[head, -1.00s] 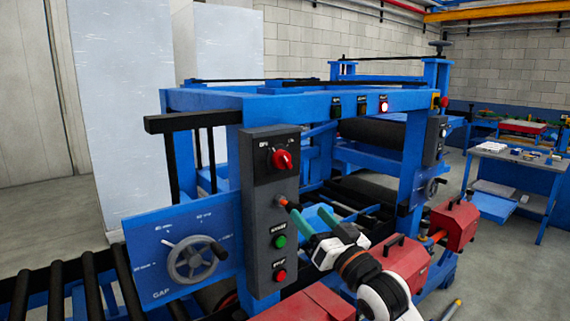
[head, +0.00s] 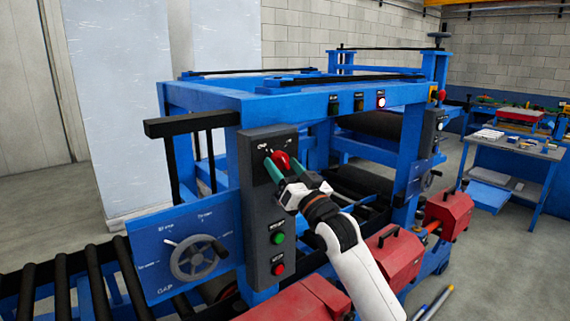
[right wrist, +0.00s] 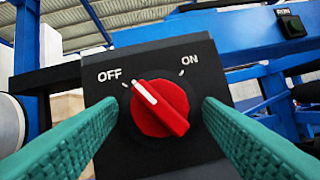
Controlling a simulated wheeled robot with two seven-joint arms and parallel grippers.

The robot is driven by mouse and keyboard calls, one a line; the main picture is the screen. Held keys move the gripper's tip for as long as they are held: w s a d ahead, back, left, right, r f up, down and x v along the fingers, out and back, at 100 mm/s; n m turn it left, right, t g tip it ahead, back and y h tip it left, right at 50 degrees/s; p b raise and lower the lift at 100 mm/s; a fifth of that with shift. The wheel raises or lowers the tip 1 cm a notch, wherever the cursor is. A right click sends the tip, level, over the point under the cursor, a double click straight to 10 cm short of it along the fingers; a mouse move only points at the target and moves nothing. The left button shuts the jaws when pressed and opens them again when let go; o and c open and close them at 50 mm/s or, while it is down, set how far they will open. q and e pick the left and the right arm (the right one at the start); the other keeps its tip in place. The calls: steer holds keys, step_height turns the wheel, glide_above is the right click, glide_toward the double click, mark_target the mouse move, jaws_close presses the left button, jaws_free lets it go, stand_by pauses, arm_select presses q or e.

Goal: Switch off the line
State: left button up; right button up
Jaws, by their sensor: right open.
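The red rotary knob (head: 281,160) is on the upper front of the grey control box (head: 262,212). In the right wrist view the knob (right wrist: 160,108) has a white pointer line aimed up-left at the OFF label (right wrist: 110,75); the ON label (right wrist: 188,60) is up-right. My right gripper (head: 285,168) is at the knob. In the right wrist view its teal fingers (right wrist: 159,104) stand open on either side of the knob, with a visible gap on both sides. My left gripper is not in view.
Below the knob, the box carries a green button (head: 278,238) and a red button (head: 278,269). A handwheel (head: 194,259) on a blue panel stands to the left. Red housings (head: 398,255) lie along the right. A lit indicator (head: 381,102) is on the top beam.

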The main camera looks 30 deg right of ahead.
steer(key=c, duration=1)
steer(key=shift+o, duration=0.2)
steer(key=shift+f+n+y+b, duration=0.1)
steer(key=shift+n+y+b, duration=0.25)
steer(key=shift+n, duration=0.35)
steer(key=shift+d+n+y, duration=0.15)
steer(key=shift+n+y, duration=0.7)
steer(key=shift+n, duration=0.45)
steer(key=o, duration=1)
steer(key=shift+c, duration=0.2)
